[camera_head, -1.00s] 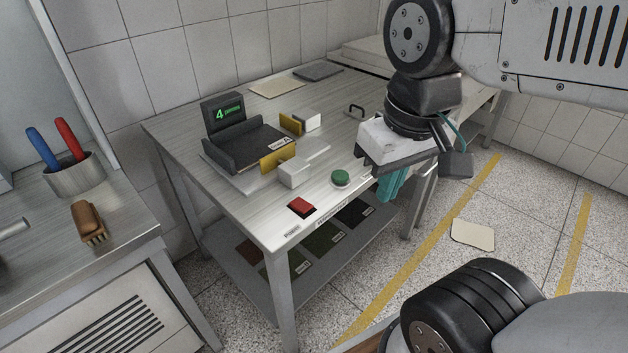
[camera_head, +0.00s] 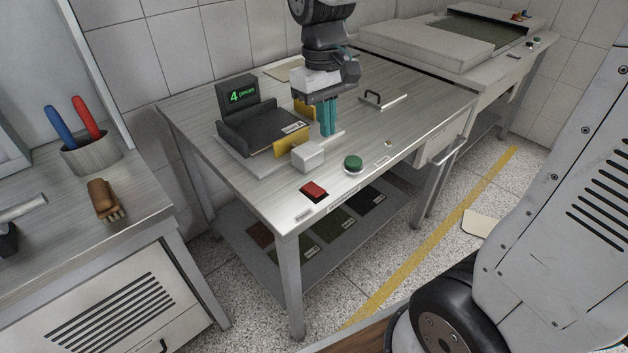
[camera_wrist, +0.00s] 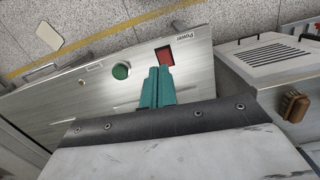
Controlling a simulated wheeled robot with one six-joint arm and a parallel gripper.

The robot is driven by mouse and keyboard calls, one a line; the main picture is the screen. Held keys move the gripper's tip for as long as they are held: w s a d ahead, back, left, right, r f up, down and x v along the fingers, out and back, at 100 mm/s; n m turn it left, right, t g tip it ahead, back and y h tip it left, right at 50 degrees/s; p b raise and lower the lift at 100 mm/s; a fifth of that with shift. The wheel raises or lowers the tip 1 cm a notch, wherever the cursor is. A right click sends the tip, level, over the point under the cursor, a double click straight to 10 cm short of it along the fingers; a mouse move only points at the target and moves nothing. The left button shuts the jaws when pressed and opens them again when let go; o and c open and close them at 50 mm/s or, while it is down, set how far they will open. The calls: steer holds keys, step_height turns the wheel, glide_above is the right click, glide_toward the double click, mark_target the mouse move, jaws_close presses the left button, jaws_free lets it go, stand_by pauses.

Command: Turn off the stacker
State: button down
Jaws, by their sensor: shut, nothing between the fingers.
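The stacker (camera_head: 262,128) stands on the steel table, a dark tray with yellow guides and a display reading "4" in green. A red rocker switch (camera_head: 314,190) sits at the table's near corner beside a label; in the wrist view the red switch (camera_wrist: 165,55) lies just past my fingertips, by a label reading "Power". A round green button (camera_head: 353,163) is to its right; it also shows in the wrist view (camera_wrist: 121,71). My gripper (camera_head: 326,131) is shut and empty, pointing down above the table behind the green button, apart from the switch. In the wrist view its teal fingers (camera_wrist: 157,70) are together.
A white block (camera_head: 307,157) stands between my gripper and the red switch. A left counter holds a tool cup (camera_head: 88,155) and a brush (camera_head: 102,198). The table's front right top is mostly clear.

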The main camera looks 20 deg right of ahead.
glide_above(316, 192)
steer(key=w, duration=0.3)
step_height(316, 192, down, 4)
steer(key=shift+a+f+n+g, duration=0.15)
steer(key=shift+a+n+g, duration=0.15)
steer(key=shift+a+n, duration=0.1)
steer(key=shift+s, duration=0.1)
steer(key=f, duration=0.4)
steer(key=s+f, duration=0.1)
steer(key=f, duration=0.4)
steer(key=s+f, duration=0.1)
steer(key=f, duration=0.3)
steer(key=shift+s+d+f, duration=0.1)
steer(key=shift+d+f, duration=0.25)
steer(key=shift+f, duration=0.05)
